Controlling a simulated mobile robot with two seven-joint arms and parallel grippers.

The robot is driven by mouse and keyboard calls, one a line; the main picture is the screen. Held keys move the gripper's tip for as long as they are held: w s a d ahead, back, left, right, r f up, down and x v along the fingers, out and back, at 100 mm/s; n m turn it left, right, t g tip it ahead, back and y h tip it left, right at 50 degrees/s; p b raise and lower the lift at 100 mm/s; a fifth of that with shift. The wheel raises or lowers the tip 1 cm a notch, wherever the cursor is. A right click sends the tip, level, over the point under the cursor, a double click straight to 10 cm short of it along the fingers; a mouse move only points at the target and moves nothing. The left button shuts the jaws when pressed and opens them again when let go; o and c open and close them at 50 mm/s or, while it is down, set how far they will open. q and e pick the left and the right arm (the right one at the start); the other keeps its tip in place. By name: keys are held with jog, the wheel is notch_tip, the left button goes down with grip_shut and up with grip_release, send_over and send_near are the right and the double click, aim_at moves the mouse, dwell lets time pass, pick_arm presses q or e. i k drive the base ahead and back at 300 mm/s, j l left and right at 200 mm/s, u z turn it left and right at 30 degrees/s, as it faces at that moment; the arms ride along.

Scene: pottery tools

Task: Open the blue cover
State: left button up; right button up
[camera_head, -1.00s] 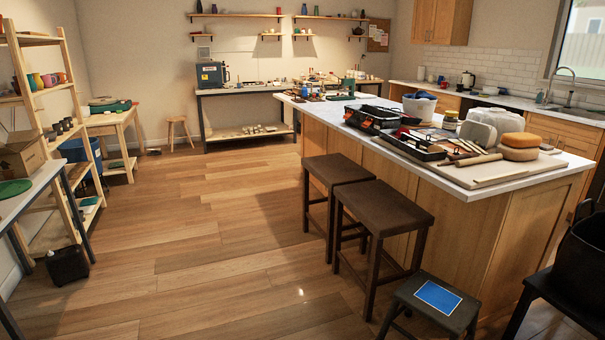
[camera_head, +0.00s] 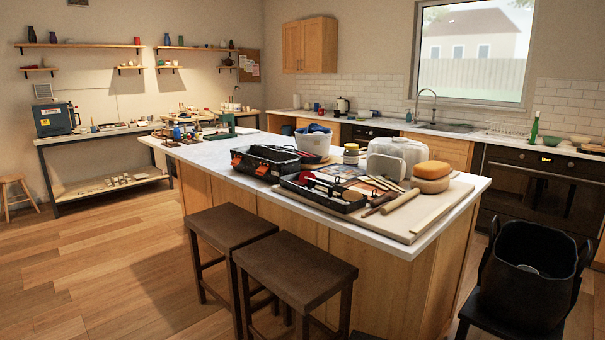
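A dark blue box-shaped machine (camera_head: 56,119) with a light label on its front stands on the workbench at the far left. It looks closed, but it is too small to make out a separate cover. A white bucket (camera_head: 314,143) with something blue in its top stands on the island. No other clear blue cover shows. Neither of my grippers is in view.
The white-topped island (camera_head: 225,152) fills the middle, with tool trays (camera_head: 322,193) on it. Two brown stools (camera_head: 293,268) stand along its near side. A black chair with a black bin (camera_head: 526,280) stands at the right. The wooden floor (camera_head: 105,265) at left is clear.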

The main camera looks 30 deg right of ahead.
aim_at(338, 173)
jog(key=i, duration=2.35)
jog(key=i+z, duration=0.35)
jog(key=i+j+z, duration=0.1)
jog(key=z, duration=0.3)
jog(key=i+z, duration=0.1)
jog(key=z, duration=1.15)
